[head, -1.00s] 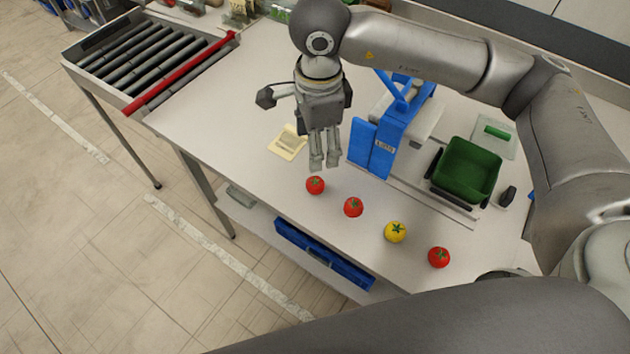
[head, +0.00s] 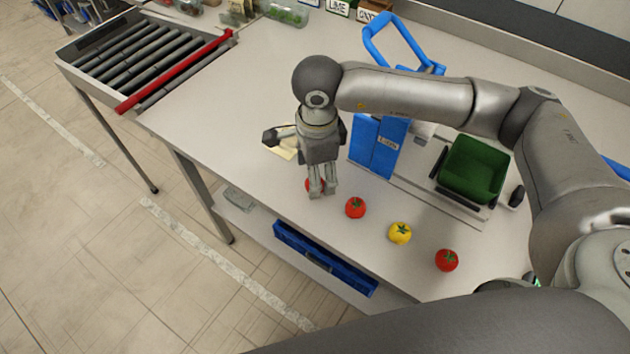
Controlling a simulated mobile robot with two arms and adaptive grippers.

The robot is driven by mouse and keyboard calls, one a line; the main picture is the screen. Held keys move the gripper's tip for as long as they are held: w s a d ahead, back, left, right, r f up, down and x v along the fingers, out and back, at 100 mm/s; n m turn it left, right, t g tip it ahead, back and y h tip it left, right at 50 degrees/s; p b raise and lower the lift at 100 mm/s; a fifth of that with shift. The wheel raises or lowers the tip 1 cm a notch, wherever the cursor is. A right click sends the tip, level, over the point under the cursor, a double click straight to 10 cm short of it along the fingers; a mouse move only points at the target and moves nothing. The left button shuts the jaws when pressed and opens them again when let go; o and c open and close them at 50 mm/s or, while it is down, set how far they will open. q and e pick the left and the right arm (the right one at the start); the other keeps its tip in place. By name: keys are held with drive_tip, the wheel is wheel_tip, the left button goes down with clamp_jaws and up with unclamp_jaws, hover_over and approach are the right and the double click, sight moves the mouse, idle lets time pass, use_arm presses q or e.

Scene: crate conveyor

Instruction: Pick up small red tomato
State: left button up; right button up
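Three red tomatoes and one yellow tomato (head: 400,233) stand in a slanting row near the table's front edge. The leftmost red tomato (head: 309,186) is largely hidden behind the fingers of my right gripper (head: 322,191). The second red tomato (head: 355,208) and the rightmost red tomato (head: 446,260) are in full view. They look much alike in size. My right gripper points down at the leftmost tomato with its fingers apart. I cannot tell whether they touch it. My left gripper is out of view.
A blue panelled device (head: 378,146) stands just right of the gripper. A green crate (head: 474,170) sits further right. A pale yellow pad (head: 285,150) lies behind the gripper. A roller conveyor (head: 150,60) with a red bar is at upper left. The table's left part is clear.

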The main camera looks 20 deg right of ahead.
drive_tip(key=f, duration=0.1)
drive_tip(key=f+p, duration=0.1)
drive_tip(key=f, duration=0.1)
drive_tip(key=shift+w+d+f+p, duration=0.1)
drive_tip(key=shift+w+f+p, duration=0.2)
drive_tip(key=shift+f, duration=0.6)
drive_tip(key=c, duration=1.1)
drive_tip(key=shift+o, duration=0.2)
drive_tip(key=shift+w+r, duration=0.1)
drive_tip(key=shift+r, duration=0.05)
